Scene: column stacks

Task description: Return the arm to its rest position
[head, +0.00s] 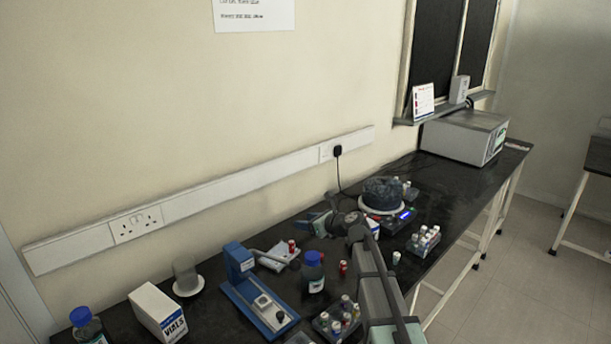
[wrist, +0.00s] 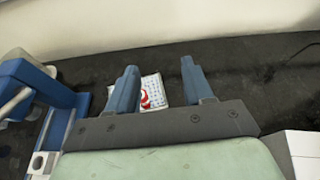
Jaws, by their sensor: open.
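My gripper (head: 318,222) hangs above the middle of the black bench in the head view, with my arm reaching up to it from the lower right. In the wrist view my gripper (wrist: 158,72) shows two blue fingers spread wide apart with nothing held between them.
A blue press-like device (head: 258,303) stands left of my gripper. A blue-capped bottle (head: 313,273), vial racks (head: 424,241) and a dark round device (head: 382,194) crowd around the arm. A white VIALS box (head: 158,312) stands front left. Bare bench lies before the grey instrument (head: 464,136).

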